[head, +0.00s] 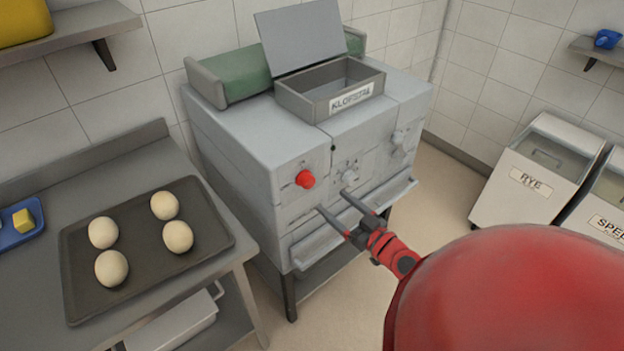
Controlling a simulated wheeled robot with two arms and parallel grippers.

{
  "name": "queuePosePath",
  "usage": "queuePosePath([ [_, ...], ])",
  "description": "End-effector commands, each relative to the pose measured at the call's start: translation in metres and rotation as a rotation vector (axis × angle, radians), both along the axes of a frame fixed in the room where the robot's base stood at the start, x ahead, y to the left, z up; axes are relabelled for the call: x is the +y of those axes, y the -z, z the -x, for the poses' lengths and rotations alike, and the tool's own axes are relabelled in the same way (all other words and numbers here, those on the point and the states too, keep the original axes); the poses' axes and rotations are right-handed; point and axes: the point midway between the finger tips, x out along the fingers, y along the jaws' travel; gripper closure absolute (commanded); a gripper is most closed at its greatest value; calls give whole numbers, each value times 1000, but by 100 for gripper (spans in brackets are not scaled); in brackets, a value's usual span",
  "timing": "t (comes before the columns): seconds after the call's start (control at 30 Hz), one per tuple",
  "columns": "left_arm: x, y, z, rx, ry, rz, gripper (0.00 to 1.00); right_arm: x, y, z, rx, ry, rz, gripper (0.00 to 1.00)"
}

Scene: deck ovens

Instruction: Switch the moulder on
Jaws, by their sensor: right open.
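The moulder is a grey box-shaped machine (235,135) on legs in the middle of the head view. Its front bears a red round button (305,179) at the left, a grey knob (349,172) in the middle and another grey knob (398,138) at the right. My right gripper (332,203) is open and empty in front of the moulder's face. Its two fingers point at the front, below the red button and the middle knob. I cannot tell whether the fingertips touch the face. My left gripper is not in view.
A dark tray (70,255) with several dough balls lies on a steel bench (150,150) at the left. An open-lidded hopper (300,102) labelled KLOFSTAL tops the moulder. A RYE bin (512,200) stands at the right. Floor is clear between moulder and bins.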

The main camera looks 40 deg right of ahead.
Motion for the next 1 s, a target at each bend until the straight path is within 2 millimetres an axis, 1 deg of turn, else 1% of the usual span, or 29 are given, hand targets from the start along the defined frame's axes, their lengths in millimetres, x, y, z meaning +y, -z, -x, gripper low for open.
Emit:
queuePosePath([
  [0.03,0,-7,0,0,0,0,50,4,-3,-10,3,-9,2,19],
  [0.3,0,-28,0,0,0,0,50,6,-3,-61,2,-5,-3,19],
  [0.4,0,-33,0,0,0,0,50,7,-4,-77,0,-4,0,19],
  [0.5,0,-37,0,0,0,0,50,7,-2,-88,0,-1,0,19],
  [0.67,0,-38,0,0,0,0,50,8,0,-95,2,0,0,19],
  [0.9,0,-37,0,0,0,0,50,8,1,-96,1,0,1,19],
  [0.97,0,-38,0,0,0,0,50,8,1,-96,1,0,1,29],
  [1.0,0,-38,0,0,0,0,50,8,0,-96,1,1,1,37],
])
